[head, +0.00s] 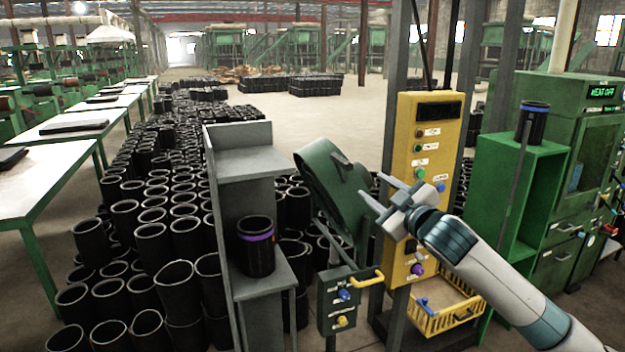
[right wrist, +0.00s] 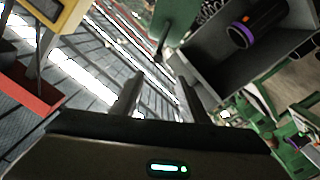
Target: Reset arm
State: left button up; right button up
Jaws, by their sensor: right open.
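My right gripper (head: 378,197) is raised in front of the yellow control panel, coming in from the right in the head view. Its two fingers are spread with nothing between them. In the right wrist view the fingers (right wrist: 158,100) are also apart and empty. A black rubber sleeve with a purple band (head: 256,246) stands upright on the grey shelf stand, left of and apart from the gripper. It also shows in the right wrist view (right wrist: 255,24). My left gripper is in neither view.
The yellow control panel (head: 425,150) with buttons stands right behind the gripper. A green curved guard (head: 335,190) is just left of it. A green cabinet (head: 510,190) at right carries another dark sleeve (head: 533,122). Many black sleeves (head: 150,240) crowd the floor at left.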

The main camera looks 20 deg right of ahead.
jog(key=shift+f, duration=0.1)
